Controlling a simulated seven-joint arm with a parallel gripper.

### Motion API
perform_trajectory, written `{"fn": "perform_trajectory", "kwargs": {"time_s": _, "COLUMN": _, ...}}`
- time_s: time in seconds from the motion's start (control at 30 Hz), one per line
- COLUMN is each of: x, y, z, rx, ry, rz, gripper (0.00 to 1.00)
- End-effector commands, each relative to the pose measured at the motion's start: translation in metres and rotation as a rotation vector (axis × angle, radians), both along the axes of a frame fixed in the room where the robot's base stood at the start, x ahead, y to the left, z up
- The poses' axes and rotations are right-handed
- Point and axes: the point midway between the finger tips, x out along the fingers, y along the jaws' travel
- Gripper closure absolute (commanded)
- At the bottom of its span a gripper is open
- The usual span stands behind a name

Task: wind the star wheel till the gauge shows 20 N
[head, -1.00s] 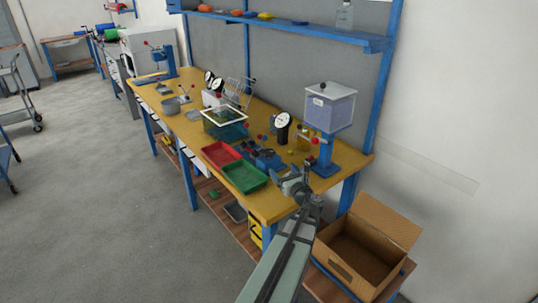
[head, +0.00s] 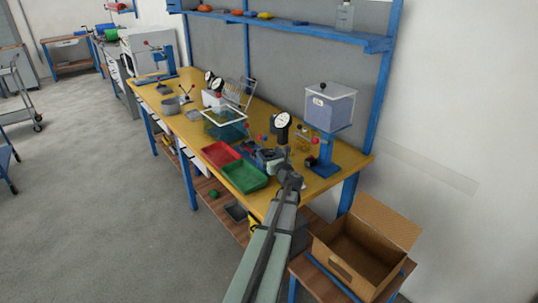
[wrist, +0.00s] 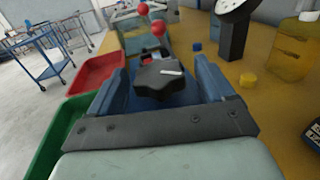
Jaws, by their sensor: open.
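The star wheel (wrist: 160,82) is black and lobed with a white mark on top, in the middle of the wrist view. My gripper (wrist: 165,76) is open, one blue finger on each side of the wheel in that view. I see no finger clearly touching it, and cannot tell if the wheel is fully between the tips. In the head view my gripper (head: 284,158) is over the bench by a blue device (head: 262,158), and it hides the wheel. The gauge (head: 283,120) is a white dial on a black post behind; its face is cut off in the wrist view (wrist: 233,5). The reading is too small to tell.
A red tray (head: 220,154) and a green tray (head: 243,177) lie left of my gripper. A blue stand with a clear-lidded box (head: 330,105) stands to the right.

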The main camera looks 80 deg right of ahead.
Motion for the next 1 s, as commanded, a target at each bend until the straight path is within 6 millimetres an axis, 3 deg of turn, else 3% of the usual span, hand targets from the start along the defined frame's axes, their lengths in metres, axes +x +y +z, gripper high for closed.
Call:
{"fn": "perform_trajectory", "kwargs": {"time_s": 0.4, "x": 0.0034, "y": -0.005, "z": 0.0, "rx": 0.0, "ry": 0.0, "rz": 0.0, "gripper": 0.18}}
{"fn": "perform_trajectory", "kwargs": {"time_s": 1.0, "x": 0.0033, "y": -0.0046, "z": -0.0015, "rx": 0.002, "ry": 0.002, "rz": 0.0, "gripper": 0.74}}
